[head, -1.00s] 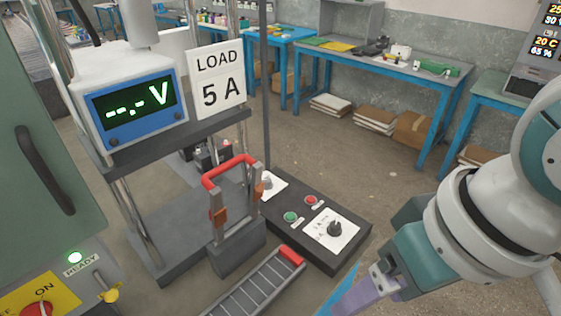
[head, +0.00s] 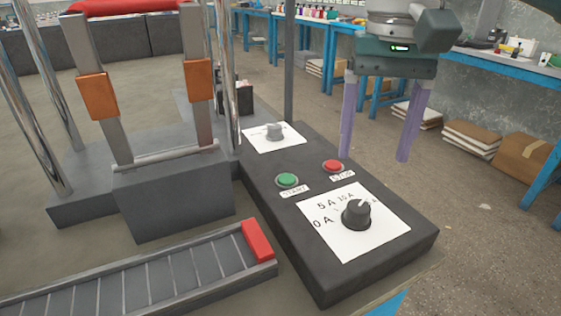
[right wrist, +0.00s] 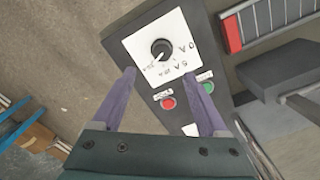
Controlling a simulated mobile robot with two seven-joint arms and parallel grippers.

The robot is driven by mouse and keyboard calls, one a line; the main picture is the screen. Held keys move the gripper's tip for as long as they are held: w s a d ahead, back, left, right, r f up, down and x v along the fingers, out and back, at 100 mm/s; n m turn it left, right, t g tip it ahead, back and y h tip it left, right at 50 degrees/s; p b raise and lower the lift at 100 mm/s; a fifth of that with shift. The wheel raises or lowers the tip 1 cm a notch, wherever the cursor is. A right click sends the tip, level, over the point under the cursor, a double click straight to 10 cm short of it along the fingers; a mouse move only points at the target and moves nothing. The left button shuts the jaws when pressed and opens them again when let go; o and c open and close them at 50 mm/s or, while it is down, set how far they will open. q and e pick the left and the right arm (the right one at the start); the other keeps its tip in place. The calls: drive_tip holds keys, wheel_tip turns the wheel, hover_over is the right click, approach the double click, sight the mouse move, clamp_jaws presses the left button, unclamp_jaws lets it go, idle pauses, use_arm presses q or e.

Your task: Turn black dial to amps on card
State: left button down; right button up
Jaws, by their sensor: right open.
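The black dial (head: 356,214) sits on a white label plate (head: 345,240) at the near end of a dark control box (head: 330,275). The label reads 0 A, 5 A, 10 A and a further mark, partly hidden by the dial. The dial's white pointer line aims up and right in the head view, past 10 A. My right gripper (head: 375,150) is open and empty, purple fingers pointing down, behind and above the dial. In the right wrist view the dial (right wrist: 162,50) lies beyond the fingertips, roughly between their lines. The load card is out of view.
A green button (head: 287,180) and a red button (head: 333,166) stand close behind the dial. A grey knob (head: 275,131) sits at the box's far end. A red-ended ladder-like track (head: 140,282) and a framed block (head: 172,200) stand at left. Floor right of the box is clear.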

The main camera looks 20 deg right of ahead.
sight(359, 205)
drive_tip(key=f+b, duration=0.1)
drive_tip(key=f, duration=0.4)
drive_tip(key=f+b, duration=0.1)
drive_tip(key=f, duration=0.4)
drive_tip(key=shift+a+b, duration=0.2)
drive_tip(key=shift+b, duration=0.2)
drive_tip(key=shift+r, duration=0.1)
drive_tip(key=shift+c, duration=0.3)
clamp_jaws()
